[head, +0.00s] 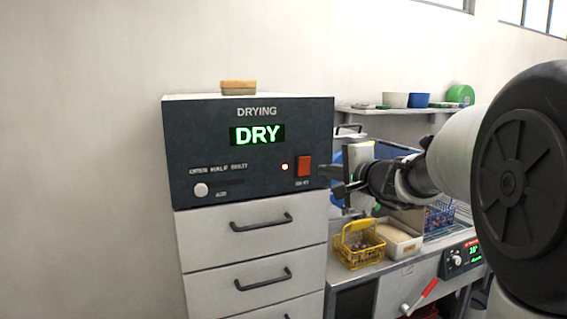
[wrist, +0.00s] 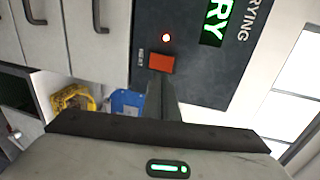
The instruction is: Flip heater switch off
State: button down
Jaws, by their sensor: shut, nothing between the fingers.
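The heater switch is a red-orange rocker (head: 304,165) at the right of the dark front panel of the drying unit (head: 215,145). It also shows in the wrist view (wrist: 161,63), just beyond my fingertips. The green display (head: 257,135) reads DRY. My gripper (head: 324,172) is shut and empty, its fingers pointing at the panel beside the switch. In the wrist view the closed fingers (wrist: 159,82) overlap the lower edge of the switch; I cannot tell whether they touch it.
A slider knob (head: 201,190) sits low on the panel's left. Drawers with black handles (head: 262,222) are below. A sponge-like block (head: 238,86) lies on top of the unit. To the right, a yellow basket (head: 358,246) and a pale tray (head: 398,238) stand on a bench.

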aim_at(306, 162)
jog(key=x, duration=0.2)
jog(key=r+p+x, duration=0.1)
jog(key=x, duration=0.2)
jog(key=p+x, duration=0.1)
jog(key=x, duration=0.2)
jog(key=shift+w+r, duration=0.15)
jog(key=shift+w, duration=0.05)
jog(key=shift+w+a+r+g+p, duration=0.15)
jog(key=shift+r+g+p, duration=0.3)
jog(key=shift+p, duration=0.75)
jog(key=shift+w+f, duration=0.15)
jog(key=shift+f, duration=0.15)
